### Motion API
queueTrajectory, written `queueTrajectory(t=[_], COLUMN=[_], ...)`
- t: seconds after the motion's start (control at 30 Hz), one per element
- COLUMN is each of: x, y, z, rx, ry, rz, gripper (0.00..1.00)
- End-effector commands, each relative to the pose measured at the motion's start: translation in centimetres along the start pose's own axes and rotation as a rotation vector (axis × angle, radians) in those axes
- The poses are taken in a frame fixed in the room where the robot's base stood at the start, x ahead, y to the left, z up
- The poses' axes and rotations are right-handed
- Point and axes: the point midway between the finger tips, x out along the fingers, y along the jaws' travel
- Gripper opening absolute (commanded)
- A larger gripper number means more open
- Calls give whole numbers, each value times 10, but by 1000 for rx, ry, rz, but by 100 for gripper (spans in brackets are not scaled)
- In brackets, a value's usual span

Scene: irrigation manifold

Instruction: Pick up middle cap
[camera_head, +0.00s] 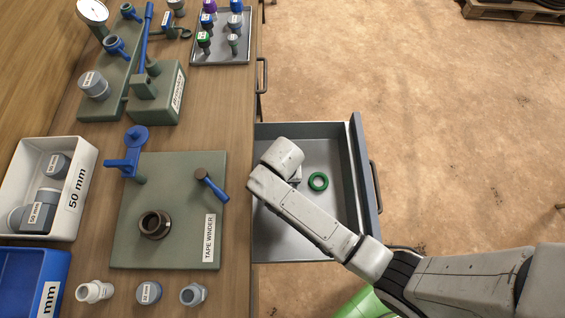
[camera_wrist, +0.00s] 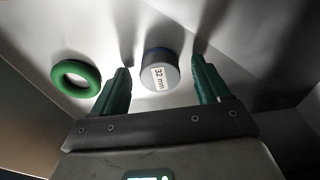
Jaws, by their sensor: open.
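A grey round cap (camera_wrist: 160,72) with a white "32 mm" label and a dark blue edge lies in the open drawer. In the wrist view it is between and slightly beyond the two green fingers of my gripper (camera_wrist: 161,66). The fingers are spread, with a gap visible on each side of the cap. In the head view, my arm's end is over the drawer (camera_head: 333,222) and hides the cap and most of the gripper. I cannot tell the fingers' height over the drawer floor.
A green ring (camera_head: 318,181) lies in the drawer beside the gripper. The drawer's walls surround the arm's end. On the bench are a tape winder board (camera_head: 185,255), a white "50 mm" bin (camera_head: 85,190), a blue bin (camera_head: 30,262) and several loose fittings.

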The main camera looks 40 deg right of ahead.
Motion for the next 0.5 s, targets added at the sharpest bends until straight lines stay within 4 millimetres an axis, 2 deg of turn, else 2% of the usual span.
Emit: queueTrajectory(t=[0.07, 0.5], x=[0, 0], y=[0, 0], z=[0, 0], rx=[0, 0], ry=[0, 0], rz=[0, 0], gripper=[70, 28])
